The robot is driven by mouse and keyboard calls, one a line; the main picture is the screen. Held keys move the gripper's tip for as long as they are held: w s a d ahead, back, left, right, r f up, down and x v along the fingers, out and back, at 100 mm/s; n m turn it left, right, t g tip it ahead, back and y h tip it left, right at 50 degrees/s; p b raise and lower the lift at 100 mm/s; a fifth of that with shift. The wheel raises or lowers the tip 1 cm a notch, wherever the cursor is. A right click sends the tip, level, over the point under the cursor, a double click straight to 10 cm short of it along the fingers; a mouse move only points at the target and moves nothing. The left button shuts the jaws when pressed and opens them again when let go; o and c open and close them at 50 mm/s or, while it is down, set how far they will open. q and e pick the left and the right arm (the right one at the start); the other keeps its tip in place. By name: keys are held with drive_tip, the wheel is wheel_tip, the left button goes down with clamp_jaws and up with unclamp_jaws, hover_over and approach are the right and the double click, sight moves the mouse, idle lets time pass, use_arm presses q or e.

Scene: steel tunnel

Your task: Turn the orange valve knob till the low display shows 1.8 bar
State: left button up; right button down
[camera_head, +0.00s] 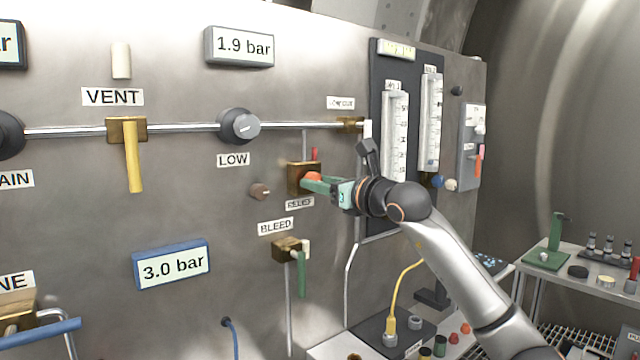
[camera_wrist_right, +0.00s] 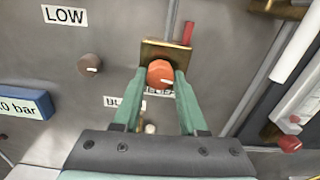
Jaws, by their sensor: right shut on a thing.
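The orange valve knob (camera_head: 313,177) sits on a brass block (camera_head: 296,178) above the RELIEF label (camera_head: 299,203). My right gripper (camera_head: 315,181) is shut on the knob. In the right wrist view the orange knob (camera_wrist_right: 160,73) shows between the two green fingers of my right gripper (camera_wrist_right: 160,85), one on each side. A white mark shows on the knob's lower right. The grey display (camera_head: 239,47) above the LOW gauge (camera_head: 240,126) reads 1.9 bar. The LOW label (camera_head: 233,160) is below that gauge. My left gripper is not in view.
A small brown knob (camera_head: 260,191) is left of the brass block. The green BLEED handle (camera_head: 301,273) hangs below. A yellow VENT lever (camera_head: 133,156) and a blue-framed 3.0 bar display (camera_head: 171,264) are farther left. Flow tubes (camera_head: 395,135) stand behind my right wrist.

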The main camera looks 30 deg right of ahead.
drive_tip(key=shift+n, duration=2.2)
drive_tip(key=shift+c, duration=2.2)
unclamp_jaws()
drive_tip(key=shift+s, duration=0.1)
drive_tip(key=s+b, duration=0.4)
drive_tip(key=s, duration=0.8)
drive_tip(key=shift+s+d, duration=0.15)
drive_tip(key=shift+d, duration=0.3)
